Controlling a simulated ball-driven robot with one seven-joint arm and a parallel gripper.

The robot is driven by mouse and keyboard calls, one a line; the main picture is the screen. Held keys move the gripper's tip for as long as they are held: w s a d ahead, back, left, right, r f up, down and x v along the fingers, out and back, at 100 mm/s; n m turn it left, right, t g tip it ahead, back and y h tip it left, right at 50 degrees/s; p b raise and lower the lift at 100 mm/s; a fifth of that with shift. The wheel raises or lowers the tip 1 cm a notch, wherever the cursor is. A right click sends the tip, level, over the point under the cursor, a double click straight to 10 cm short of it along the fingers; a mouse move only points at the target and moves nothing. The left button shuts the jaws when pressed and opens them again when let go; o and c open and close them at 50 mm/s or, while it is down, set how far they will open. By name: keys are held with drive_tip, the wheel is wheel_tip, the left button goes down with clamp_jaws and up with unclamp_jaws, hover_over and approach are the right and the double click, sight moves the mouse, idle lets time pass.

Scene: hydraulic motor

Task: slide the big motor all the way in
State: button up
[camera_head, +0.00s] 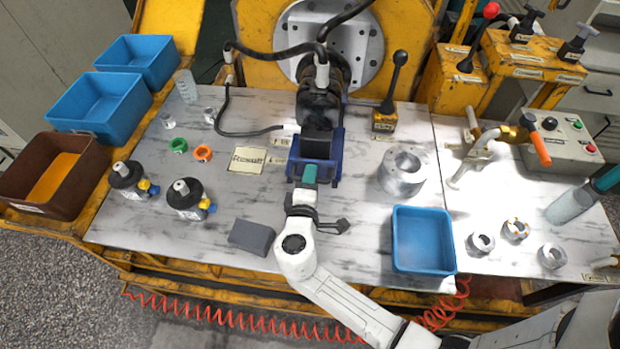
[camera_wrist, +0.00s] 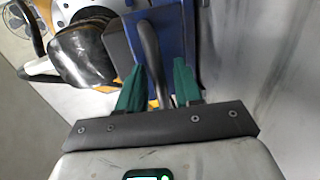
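The big motor (camera_head: 318,105), dark and shiny, stands in front of the round silver plate (camera_head: 345,48) on the yellow machine; hoses run close by. It also shows at the upper left of the wrist view (camera_wrist: 85,55). A blue cradle (camera_head: 329,168) with a dark block sits on its near side. My gripper (camera_head: 309,174) is at the cradle's near end. In the wrist view its green fingers (camera_wrist: 158,75) stand apart, one on each side of a dark curved handle (camera_wrist: 150,45), with a gap visible on the right. How far the motor sits in the plate is hidden.
A black lever (camera_head: 395,80) on a yellow base and a silver ring (camera_head: 402,172) stand right of the cradle. A blue bin (camera_head: 423,240) is at the front right. A grey block (camera_head: 252,237) and two small black motors (camera_head: 186,198) lie to the left.

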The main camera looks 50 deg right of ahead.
sight(314, 154)
clamp_jaws()
idle(0.3)
drive_tip(key=b+x, duration=0.1)
drive_tip(key=x, duration=0.1)
drive_tip(key=r+b+x, duration=0.1)
drive_tip(key=x, duration=0.2)
drive_tip(key=b+x, duration=0.1)
drive_tip(key=x, duration=0.2)
drive_tip(key=shift+w+d+r, duration=0.25)
drive_tip(key=shift+w, duration=0.05)
drive_tip(key=shift+d+r, duration=0.1)
drive_tip(key=shift+r, duration=0.05)
drive_tip(key=shift+o, duration=0.2)
unclamp_jaws()
drive_tip(key=shift+w+d, duration=0.1)
